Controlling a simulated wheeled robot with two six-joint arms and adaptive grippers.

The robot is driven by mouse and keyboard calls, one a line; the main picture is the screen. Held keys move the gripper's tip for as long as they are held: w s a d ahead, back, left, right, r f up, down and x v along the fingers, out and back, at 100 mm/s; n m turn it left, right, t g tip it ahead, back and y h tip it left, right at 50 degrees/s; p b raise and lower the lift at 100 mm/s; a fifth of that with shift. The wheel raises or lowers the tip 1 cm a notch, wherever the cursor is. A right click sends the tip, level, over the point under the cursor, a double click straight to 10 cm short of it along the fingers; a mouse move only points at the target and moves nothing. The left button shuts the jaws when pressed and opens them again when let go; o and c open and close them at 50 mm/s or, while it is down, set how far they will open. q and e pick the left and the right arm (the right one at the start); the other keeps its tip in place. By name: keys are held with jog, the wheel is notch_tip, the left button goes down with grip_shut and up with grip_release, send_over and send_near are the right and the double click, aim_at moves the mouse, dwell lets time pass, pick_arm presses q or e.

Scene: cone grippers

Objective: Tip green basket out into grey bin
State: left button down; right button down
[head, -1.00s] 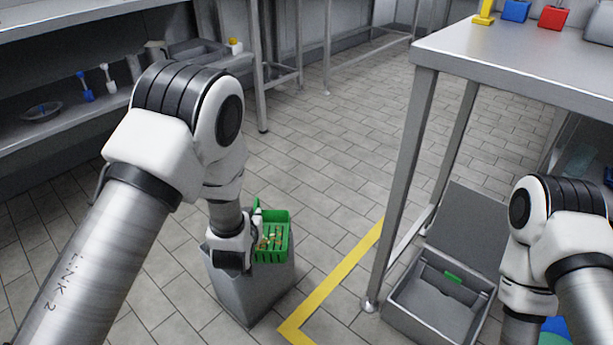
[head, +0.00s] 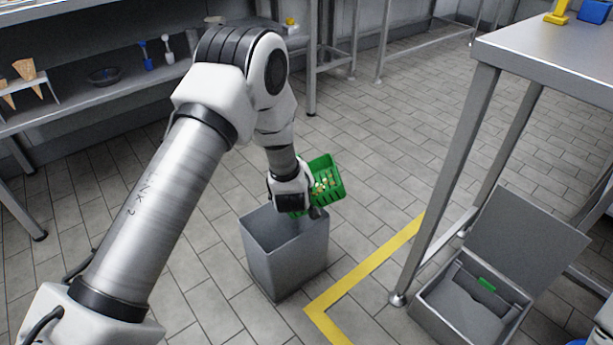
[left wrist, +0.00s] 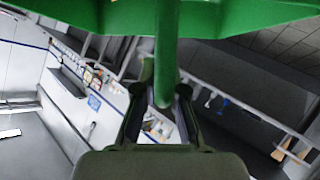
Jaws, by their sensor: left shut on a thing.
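The green basket (head: 327,180) hangs in my left gripper (head: 302,208), above the far right rim of the grey bin. It is tilted and small light-coloured bits show inside it. The grey bin (head: 285,265) stands upright on the tiled floor, its mouth open; the part of its inside that shows looks empty. In the left wrist view my left gripper (left wrist: 160,105) is shut on a green bar of the basket (left wrist: 230,14), which fills the top of the picture. My right gripper is not in view.
A steel table (head: 545,60) stands at the right, its leg near a yellow floor line (head: 375,262). A grey box with an open lid (head: 470,305) sits on the floor under it. Shelves with cones and utensils (head: 100,85) line the left. Floor around the bin is clear.

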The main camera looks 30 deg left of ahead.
pick_arm(q)
jog(key=s+a+f+n+t+h+b, duration=0.2)
jog(key=a+n+b, duration=0.5)
jog(key=b, duration=0.6)
jog(key=s+f+t, duration=0.1)
jog(key=s+t, duration=0.1)
jog(key=s, duration=0.1)
jog(key=shift+s+a+t+h, duration=0.15)
jog(key=shift+s+t+h, duration=0.15)
jog(key=shift+t+h, duration=0.1)
